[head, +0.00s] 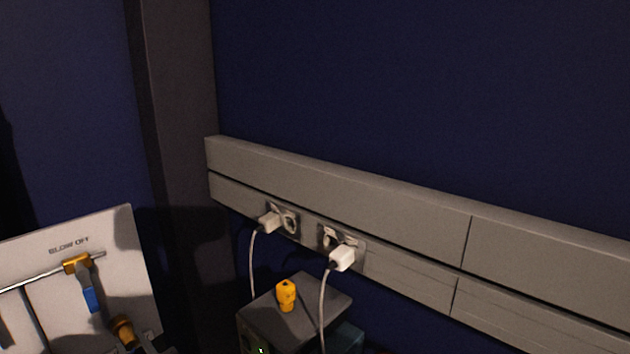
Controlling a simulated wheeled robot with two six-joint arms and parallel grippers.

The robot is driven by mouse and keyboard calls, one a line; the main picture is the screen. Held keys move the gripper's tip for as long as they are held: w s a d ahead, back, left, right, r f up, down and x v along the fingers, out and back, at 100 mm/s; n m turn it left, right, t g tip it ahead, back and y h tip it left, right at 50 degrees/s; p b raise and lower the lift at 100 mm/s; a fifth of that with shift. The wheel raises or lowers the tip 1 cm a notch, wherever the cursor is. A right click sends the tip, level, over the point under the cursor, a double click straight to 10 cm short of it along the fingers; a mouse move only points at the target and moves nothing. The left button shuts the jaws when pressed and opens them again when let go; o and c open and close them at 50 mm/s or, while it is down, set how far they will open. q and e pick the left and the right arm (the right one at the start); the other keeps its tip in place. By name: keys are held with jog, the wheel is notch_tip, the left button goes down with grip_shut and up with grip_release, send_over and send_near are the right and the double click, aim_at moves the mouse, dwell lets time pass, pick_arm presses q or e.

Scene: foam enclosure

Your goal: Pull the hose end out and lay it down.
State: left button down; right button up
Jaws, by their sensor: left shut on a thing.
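A light panel (120,255) marked "BLOW OFF" stands at the lower left. It carries a metal pipe (30,281) and a brass valve (77,263) with a blue handle (91,298). The hose end (122,329), an orange-brown fitting, shows low on the panel near its lower right corner. My left gripper (142,347) is at the bottom edge of the view, shut on the hose end; most of it is dark and cut off by the frame. How far the hose end sits in its socket cannot be told. My right gripper is not in view.
A grey wall trunking (400,220) with two plugged-in white plugs (342,259) runs along the blue wall. Cables hang down by a dark box (262,318), on which a yellow object (286,295) stands. A dark pillar (175,150) is behind the panel.

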pick_arm(q)
jog(key=shift+v, duration=1.3)
jog(key=shift+b+v, duration=0.45)
jog(key=shift+v, duration=1.15)
jog(key=shift+f, duration=0.1)
jog(key=shift+a, duration=0.15)
jog(key=shift+p+x, duration=0.35)
jog(key=shift+x, duration=1.25)
